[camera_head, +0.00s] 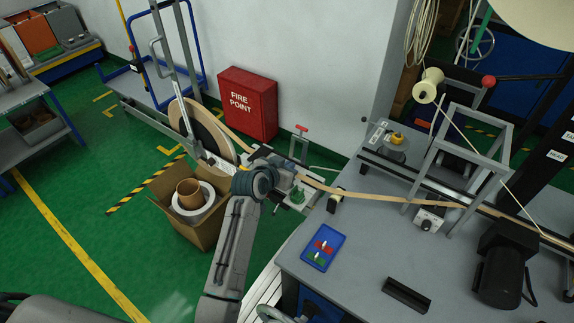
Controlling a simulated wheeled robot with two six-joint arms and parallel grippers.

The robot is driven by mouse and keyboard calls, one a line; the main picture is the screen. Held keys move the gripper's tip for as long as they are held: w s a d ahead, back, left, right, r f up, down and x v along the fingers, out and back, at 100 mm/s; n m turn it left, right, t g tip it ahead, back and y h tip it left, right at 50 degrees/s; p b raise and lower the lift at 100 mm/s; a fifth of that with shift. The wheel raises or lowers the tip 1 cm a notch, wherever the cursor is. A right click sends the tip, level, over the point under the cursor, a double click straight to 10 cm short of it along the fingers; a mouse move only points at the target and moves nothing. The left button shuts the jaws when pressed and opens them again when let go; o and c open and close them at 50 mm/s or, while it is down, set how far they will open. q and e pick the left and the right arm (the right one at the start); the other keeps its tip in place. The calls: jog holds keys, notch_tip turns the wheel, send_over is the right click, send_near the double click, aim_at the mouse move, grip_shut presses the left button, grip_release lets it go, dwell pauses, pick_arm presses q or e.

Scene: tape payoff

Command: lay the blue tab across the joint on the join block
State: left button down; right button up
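My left arm reaches up from the bottom. Its dark wrist hides part of the tape line, and its gripper (293,194) is beside the small metal join block (281,172) between the reel and the bench. The fingers are too small and cluttered to show whether they are open or shut, or hold anything. The tan tape (372,198) runs from the block to the right over the bench. I cannot make out the blue tab or the joint. A blue tray (323,247) with red and green pieces lies on the bench. My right gripper is not in view.
A large tape reel (209,130) stands behind the arm, with an open cardboard box (171,216) in front of it. On the grey bench (362,262) are a metal frame (460,150), a black motor (503,268) and a black open holder (406,295). The bench around the tray is clear.

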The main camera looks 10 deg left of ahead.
pick_arm(q)
jog(key=shift+f, duration=0.15)
jog(key=c, duration=1.7)
grip_release()
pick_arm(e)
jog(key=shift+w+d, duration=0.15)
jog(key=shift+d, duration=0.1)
pick_arm(q)
jog(key=shift+r, duration=0.2)
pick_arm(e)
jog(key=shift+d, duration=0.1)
